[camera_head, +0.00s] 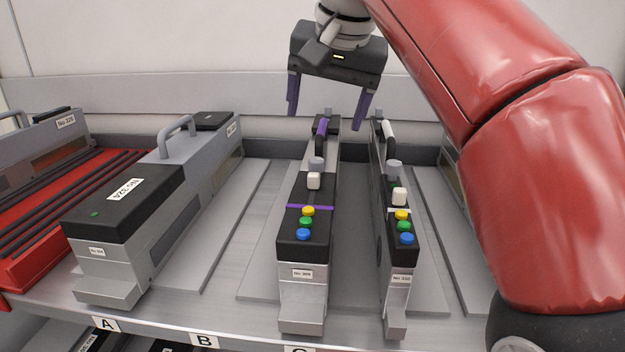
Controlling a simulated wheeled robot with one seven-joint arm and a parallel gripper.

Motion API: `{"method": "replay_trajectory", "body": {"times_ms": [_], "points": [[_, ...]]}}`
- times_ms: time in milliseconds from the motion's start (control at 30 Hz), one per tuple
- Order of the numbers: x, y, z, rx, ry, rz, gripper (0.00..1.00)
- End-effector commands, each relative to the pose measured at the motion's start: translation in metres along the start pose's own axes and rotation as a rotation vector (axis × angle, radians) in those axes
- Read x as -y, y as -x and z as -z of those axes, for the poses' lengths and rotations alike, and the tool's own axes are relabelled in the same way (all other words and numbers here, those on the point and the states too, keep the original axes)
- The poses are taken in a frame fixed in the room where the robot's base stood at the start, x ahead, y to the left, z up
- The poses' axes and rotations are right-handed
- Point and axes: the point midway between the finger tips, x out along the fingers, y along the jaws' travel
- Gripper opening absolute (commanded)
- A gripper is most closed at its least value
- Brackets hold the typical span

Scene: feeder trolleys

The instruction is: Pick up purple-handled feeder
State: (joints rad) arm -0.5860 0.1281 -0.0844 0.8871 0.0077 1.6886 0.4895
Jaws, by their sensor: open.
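The purple-handled feeder (306,232) stands on the trolley shelf near the middle. It is long, black and grey, with a purple stripe, a white knob, and yellow, green and blue buttons. Its purple handle (321,129) is at the far end. My gripper (326,117) hangs over that far end, with its two purple fingers apart and pointing down. In this view the fingers lie to either side of the handle. I cannot tell from this one view how far the fingertips are above or behind the handle. No object shows between the fingers.
A similar feeder with a white handle (389,133) stands close on the right. A larger grey feeder (170,221) with a grey handle is on the left, beside a red unit (60,200). A pale wall (200,95) rises behind. Bare shelf (235,235) lies left of the purple-handled feeder.

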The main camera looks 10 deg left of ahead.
Motion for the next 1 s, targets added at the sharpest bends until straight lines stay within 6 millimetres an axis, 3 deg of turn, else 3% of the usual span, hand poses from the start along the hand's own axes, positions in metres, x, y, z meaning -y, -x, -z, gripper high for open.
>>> {"method": "replay_trajectory", "body": {"times_ms": [500,767,1000], "points": [[-0.009,-0.065,0.002,0.003,0.002,-0.001,0.74],[-0.008,-0.07,0.003,0.001,0.001,0.0,0.74],[-0.009,-0.07,0.003,0.001,0.0,0.0,0.47]]}}
